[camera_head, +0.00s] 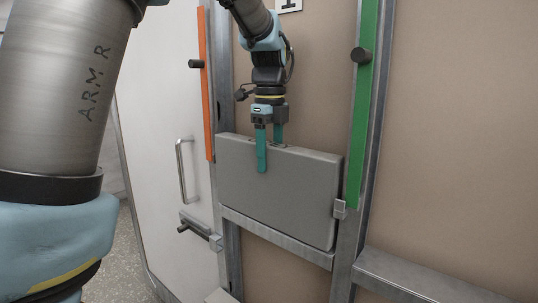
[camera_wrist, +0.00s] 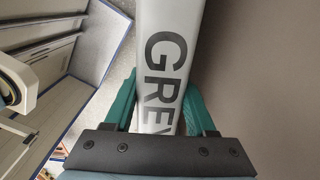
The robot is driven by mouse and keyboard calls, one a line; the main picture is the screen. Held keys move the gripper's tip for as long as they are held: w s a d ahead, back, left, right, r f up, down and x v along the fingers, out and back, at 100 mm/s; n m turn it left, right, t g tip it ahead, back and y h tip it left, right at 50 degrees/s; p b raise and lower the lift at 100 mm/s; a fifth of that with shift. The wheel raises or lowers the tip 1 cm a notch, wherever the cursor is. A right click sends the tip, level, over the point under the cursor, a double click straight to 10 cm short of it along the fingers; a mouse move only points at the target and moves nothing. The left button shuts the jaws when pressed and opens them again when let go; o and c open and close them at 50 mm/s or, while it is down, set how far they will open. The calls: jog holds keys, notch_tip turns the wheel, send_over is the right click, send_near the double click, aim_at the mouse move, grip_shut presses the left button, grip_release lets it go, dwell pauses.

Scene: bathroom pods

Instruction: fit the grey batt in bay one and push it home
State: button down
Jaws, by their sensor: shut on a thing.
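The grey batt (camera_head: 275,195) is a flat upright block in front of the bay between two metal studs. In the wrist view its pale top edge (camera_wrist: 168,70) shows large dark letters, partly cut off, starting "GRE". My gripper (camera_head: 270,150) is shut on the batt's top edge from above, one teal finger on the front face and one behind. In the wrist view the fingers (camera_wrist: 162,108) flank the edge. The batt's left end overlaps the left stud (camera_head: 216,75); its right end is close to the right stud (camera_head: 358,235). Whether its bottom touches the rail (camera_head: 277,240) I cannot tell.
An orange strip (camera_head: 206,110) with a dark knob lines the left stud; a green strip (camera_head: 360,120) with another knob lines the right. Small metal clips sit at the left (camera_head: 215,242) and right (camera_head: 340,209). A white door (camera_head: 155,130) with a handle stands left.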

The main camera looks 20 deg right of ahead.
dwell(0.3)
jog(key=shift+c, duration=0.7)
grip_release()
jog(key=shift+f, duration=0.1)
